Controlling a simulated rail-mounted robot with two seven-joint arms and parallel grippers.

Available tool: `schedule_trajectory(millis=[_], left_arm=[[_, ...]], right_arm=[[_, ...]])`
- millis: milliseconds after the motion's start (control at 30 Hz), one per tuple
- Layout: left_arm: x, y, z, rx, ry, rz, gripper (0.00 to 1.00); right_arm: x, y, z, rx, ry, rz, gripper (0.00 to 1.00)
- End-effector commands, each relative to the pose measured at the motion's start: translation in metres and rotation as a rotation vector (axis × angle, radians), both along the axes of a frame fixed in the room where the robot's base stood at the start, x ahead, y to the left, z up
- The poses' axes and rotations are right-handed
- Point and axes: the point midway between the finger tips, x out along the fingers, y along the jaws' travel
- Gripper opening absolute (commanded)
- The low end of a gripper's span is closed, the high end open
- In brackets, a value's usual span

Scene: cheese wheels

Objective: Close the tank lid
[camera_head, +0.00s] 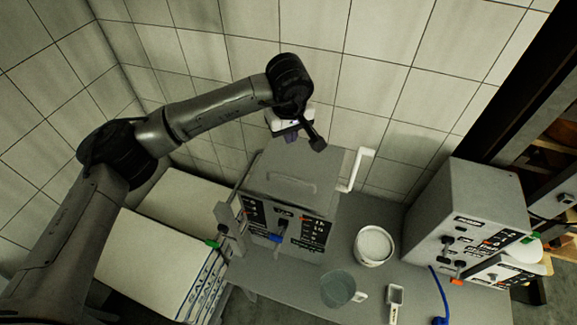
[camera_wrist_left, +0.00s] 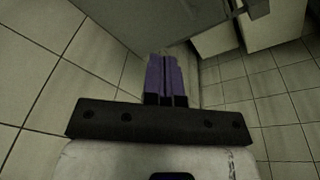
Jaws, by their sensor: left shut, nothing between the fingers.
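The tank is a grey box (camera_head: 315,250) with a labelled front panel, standing on the grey table in the middle of the head view. Its grey lid (camera_head: 285,168) with a long handle shows at the top; I cannot tell whether it lies fully down. My left gripper (camera_head: 292,136) is behind the tank's back edge, near the tiled wall, and partly hidden by my wrist. In the left wrist view its purple fingers (camera_wrist_left: 167,65) are together with nothing between them, below a large grey surface. My right gripper is not in view.
A white pipe (camera_head: 359,168) rises right of the tank. A white-filled bowl (camera_head: 374,245), a clear jug (camera_head: 338,288) and a scoop (camera_head: 395,301) are in front. A grey machine (camera_head: 458,215) stands right. Salt sacks (camera_head: 160,265) are stacked left.

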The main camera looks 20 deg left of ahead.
Motion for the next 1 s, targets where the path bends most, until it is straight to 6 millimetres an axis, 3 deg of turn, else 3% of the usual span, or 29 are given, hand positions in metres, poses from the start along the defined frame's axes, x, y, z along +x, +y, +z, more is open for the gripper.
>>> schedule_trajectory(millis=[200,400,667,1000], left_arm=[[0.003,-0.005,0.0,0.028,0.01,-0.435,0.0],[0.003,-0.006,0.0,0.06,0.01,-0.659,0.0],[0.005,-0.006,-0.012,0.072,0.016,-0.73,0.0],[0.015,-0.005,-0.073,0.071,0.018,-0.728,0.0]], right_arm=[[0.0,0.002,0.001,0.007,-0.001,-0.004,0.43],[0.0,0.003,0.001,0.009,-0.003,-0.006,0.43],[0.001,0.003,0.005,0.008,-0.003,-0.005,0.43],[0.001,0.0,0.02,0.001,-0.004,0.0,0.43]])
